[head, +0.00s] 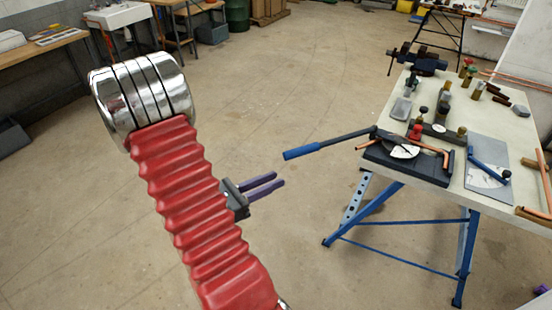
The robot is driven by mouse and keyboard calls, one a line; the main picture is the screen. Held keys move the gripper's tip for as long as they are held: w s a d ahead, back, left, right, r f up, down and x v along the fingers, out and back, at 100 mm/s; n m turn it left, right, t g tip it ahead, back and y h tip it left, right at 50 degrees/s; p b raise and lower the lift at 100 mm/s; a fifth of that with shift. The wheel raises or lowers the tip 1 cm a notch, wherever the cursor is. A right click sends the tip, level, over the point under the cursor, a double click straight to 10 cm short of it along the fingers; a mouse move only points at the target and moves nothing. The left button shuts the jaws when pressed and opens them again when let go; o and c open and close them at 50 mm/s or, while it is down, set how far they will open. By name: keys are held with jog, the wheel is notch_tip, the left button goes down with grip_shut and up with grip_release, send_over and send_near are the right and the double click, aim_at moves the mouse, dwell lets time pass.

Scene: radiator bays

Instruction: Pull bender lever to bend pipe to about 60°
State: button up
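The pipe bender (408,165) sits at the near left end of the workbench, with a black base and a white dial (404,152). Its lever (335,143) is dark with a blue grip (302,152) and sticks out left past the bench edge. A copper pipe (428,147) shows at the bender; its bend angle is too small to read. My gripper (279,180) has two purple fingers with a gap between them. It is open and empty, left of and lower in the picture than the blue grip, and not touching it.
The workbench (450,90) has blue trestle legs (375,210) and carries fittings, a vise (418,60) and a grey plate (488,165) with a blue-handled tool. More copper pipes lie at its right edge. The concrete floor left of the bench is clear.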

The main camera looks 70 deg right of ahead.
jog(key=a+r+m+y, duration=0.1)
jog(key=a+m, duration=0.1)
jog(key=w+a+r+m+t+y, duration=0.1)
jog(key=a, duration=0.2)
jog(key=a+r+m+y, duration=0.1)
jog(key=a+m+y, duration=0.1)
jog(key=a, duration=0.1)
jog(key=shift+w+r+m+t, duration=0.2)
jog(key=shift+w+m+t, duration=0.1)
jog(key=shift+w, duration=0.05)
grip_shut()
jog(key=w+a+r+m+t+y, duration=0.2)
jog(key=w+a+r+t+y, duration=0.1)
jog(key=a, duration=0.7)
jog(key=w+a+r+m+t+y, duration=0.2)
jog(key=a+t, duration=0.5)
jog(key=a, duration=0.4)
jog(key=w+a+r+m+t+y, duration=0.2)
jog(key=w+a+r+t+y, duration=0.3)
jog(key=a, duration=0.5)
jog(key=shift+w+a+r+m, duration=0.3)
jog(key=shift+w+r, duration=0.35)
jog(key=shift+w, duration=0.6)
